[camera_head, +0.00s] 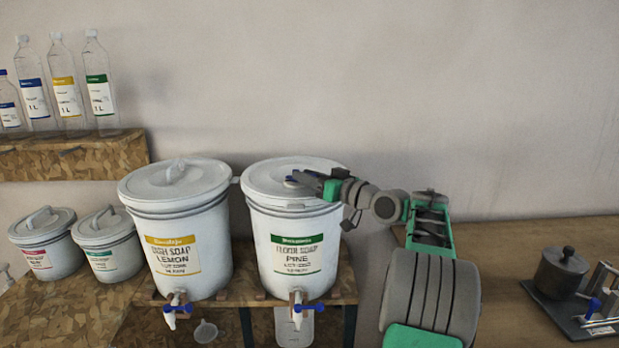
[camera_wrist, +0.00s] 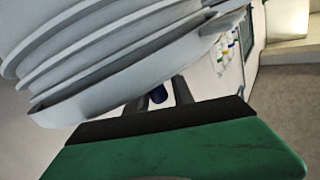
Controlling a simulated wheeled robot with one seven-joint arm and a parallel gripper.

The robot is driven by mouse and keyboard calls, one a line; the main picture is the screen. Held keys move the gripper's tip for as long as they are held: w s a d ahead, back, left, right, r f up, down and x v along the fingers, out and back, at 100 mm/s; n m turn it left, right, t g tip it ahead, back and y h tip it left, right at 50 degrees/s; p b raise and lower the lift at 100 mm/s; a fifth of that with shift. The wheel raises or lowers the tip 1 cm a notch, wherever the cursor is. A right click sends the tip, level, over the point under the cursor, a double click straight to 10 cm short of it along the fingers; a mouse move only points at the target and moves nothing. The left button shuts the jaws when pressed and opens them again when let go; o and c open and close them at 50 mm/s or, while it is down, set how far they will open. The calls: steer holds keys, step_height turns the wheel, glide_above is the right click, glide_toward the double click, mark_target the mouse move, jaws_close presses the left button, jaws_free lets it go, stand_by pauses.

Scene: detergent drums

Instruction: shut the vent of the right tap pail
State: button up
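The right tap pail (camera_head: 264,230) is white with a green "Floor Soap Pine" label and stands on the wooden shelf. Its lid (camera_head: 270,172) is on. My gripper (camera_head: 297,180) reaches in from the right over the right part of that lid. In the wrist view the grey fingers (camera_wrist: 160,98) stand apart, with a small dark blue piece (camera_wrist: 158,94) showing between them. I cannot tell whether they touch it. The ribbed white pail rim (camera_wrist: 110,60) fills the upper left there. My gripper hides the vent in the head view, so its position cannot be told.
The left tap pail (camera_head: 180,230), labelled lemon, stands close beside. Both have blue-handled taps low in front. Two smaller pails (camera_head: 48,245) are at the left. Clear bottles (camera_head: 70,95) stand on an upper shelf. A dark pot (camera_head: 560,272) is on the right counter.

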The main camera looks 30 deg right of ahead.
steer(key=shift+f, duration=0.1)
steer(key=shift+s+d, duration=0.2)
steer(key=shift+s, duration=0.05)
steer(key=b+v, duration=0.1)
steer(key=v, duration=0.6)
steer(key=shift+s+b, duration=0.1)
steer(key=shift+b, duration=0.25)
